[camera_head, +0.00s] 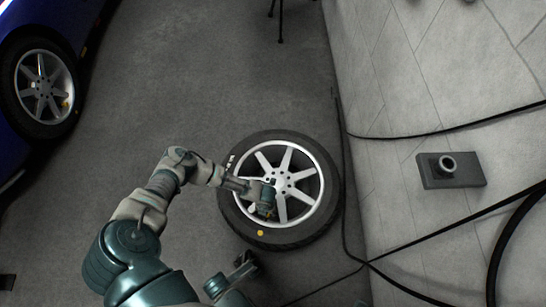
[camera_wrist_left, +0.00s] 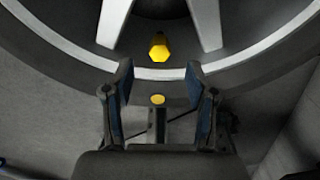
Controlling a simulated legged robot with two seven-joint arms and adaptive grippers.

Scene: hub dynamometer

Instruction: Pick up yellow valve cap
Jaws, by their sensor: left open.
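The yellow valve cap (camera_wrist_left: 159,46) shows in the left wrist view, small and faceted, between two spokes near the wheel rim's inner edge. My left gripper (camera_wrist_left: 160,76) is open, with one finger on each side below the cap. The cap is just beyond the fingertips, roughly centred between them and not held. In the head view my left gripper (camera_head: 265,204) is over the lower left part of the wheel (camera_head: 328,160), which has silver spokes and a dark tyre. It largely hides the cap there.
A flat yellow spot (camera_head: 260,233) is on the tyre; it also shows between the fingers in the wrist view (camera_wrist_left: 157,99). Black cables (camera_head: 346,200) run close to the wheel's right. A grey box (camera_head: 452,180) is further right. A blue car (camera_head: 15,145) stands at left.

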